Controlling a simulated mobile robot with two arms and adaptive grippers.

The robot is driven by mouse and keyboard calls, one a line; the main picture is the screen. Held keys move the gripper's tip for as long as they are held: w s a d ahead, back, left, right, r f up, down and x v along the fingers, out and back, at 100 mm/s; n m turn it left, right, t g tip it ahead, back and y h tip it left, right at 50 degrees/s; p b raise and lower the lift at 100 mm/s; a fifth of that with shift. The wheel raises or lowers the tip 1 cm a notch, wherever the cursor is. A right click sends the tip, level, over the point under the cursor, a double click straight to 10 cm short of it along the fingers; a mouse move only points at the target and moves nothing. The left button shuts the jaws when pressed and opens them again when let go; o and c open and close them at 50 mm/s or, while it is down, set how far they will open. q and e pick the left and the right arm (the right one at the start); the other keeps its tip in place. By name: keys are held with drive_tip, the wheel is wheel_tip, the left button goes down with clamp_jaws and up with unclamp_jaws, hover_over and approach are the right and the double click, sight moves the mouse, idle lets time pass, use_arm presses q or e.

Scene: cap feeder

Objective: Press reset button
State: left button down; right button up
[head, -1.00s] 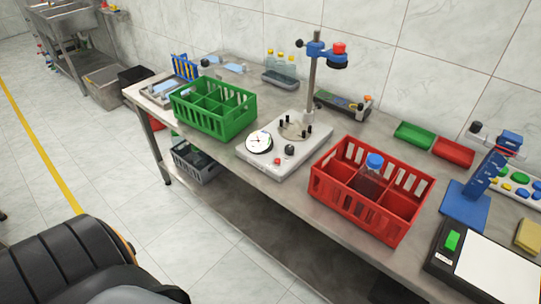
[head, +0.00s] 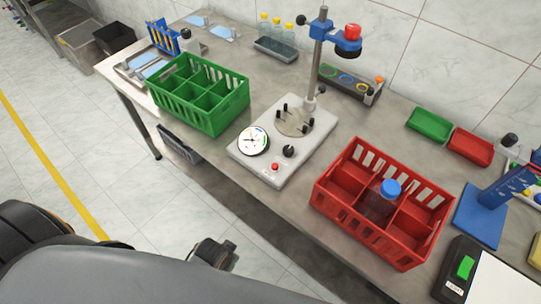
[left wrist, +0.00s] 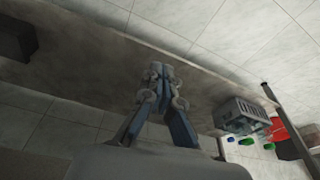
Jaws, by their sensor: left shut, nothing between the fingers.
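The white capping device (head: 255,176) stands on the bench between two crates, with a round dial (head: 253,141), a black knob (head: 289,151) and a small red button (head: 275,166) on its front. A larger red button (head: 352,31) tops the blue head on its post. I cannot read which one is labelled reset. My left arm crosses the bottom of the head view, below the bench front; its gripper is not clear there. In the left wrist view my left gripper (left wrist: 160,72) is shut and empty, apart from any button. My right gripper is not in view.
A green crate (head: 160,98) stands left of the device. A red crate (head: 335,203) with a blue-capped bottle (head: 380,200) stands right. A black device with a green button (head: 465,267) is at the lower right. A grey crate (left wrist: 243,112) shows in the left wrist view.

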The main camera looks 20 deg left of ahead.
use_arm(q)
drive_tip(key=w+d+r+m+t+p, duration=0.1)
drive_tip(key=w+r, duration=0.2)
drive_tip(key=r, duration=0.4)
drive_tip(key=w+d+r+m+h+p, duration=0.1)
drive_tip(key=w+r+m, duration=0.1)
drive_tip(key=r, duration=0.5)
drive_tip(key=w+d+r+m+t+p, duration=0.1)
drive_tip(key=w+r, duration=0.2)
drive_tip(key=r, duration=0.4)
drive_tip(key=w+d+r+m+t+h, duration=0.2)
drive_tip(key=w+d+r+m+h, duration=0.2)
drive_tip(key=w+d+r+m, duration=0.75)
drive_tip(key=w+a+m, duration=0.5)
drive_tip(key=a+m, duration=0.4)
drive_tip(key=m, duration=0.8)
drive_tip(key=shift+w+a+f+t+p, duration=0.2)
drive_tip(key=shift+a+f+t+p, duration=0.05)
drive_tip(key=shift+a+t+p, duration=0.15)
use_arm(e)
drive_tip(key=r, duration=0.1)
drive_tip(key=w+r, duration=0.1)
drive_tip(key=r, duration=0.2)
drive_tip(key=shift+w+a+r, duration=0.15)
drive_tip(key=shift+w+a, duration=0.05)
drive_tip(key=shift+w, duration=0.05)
